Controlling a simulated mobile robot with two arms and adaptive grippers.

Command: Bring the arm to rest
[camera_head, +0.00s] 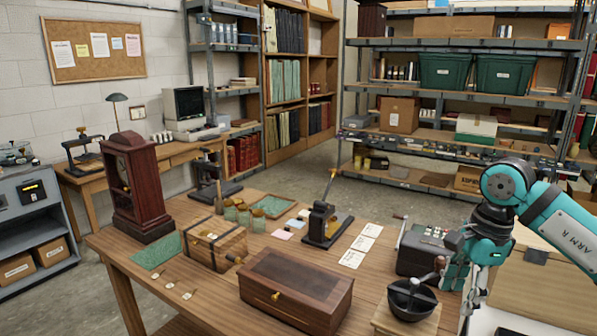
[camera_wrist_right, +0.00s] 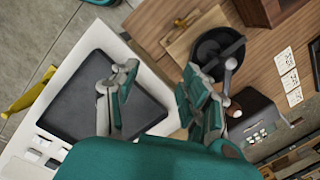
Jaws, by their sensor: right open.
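My right arm (camera_head: 562,225), teal and marked "ARM R", comes in from the right of the head view. Its gripper (camera_head: 468,275) hangs over the right end of the wooden table, beside the black mortar. In the right wrist view the gripper (camera_wrist_right: 160,88) has its two fingers spread wide apart with nothing between them. Below it lie a black flat panel on a white surface and the table's edge. My left gripper is not in view.
The black mortar (camera_head: 410,300) and a dark machine (camera_head: 424,252) stand close to my right gripper. A wooden chest (camera_head: 295,290), a small trunk (camera_head: 214,243) and a mantel clock (camera_head: 136,190) stand on the table. Metal shelves (camera_head: 400,140) stand behind, with open floor between.

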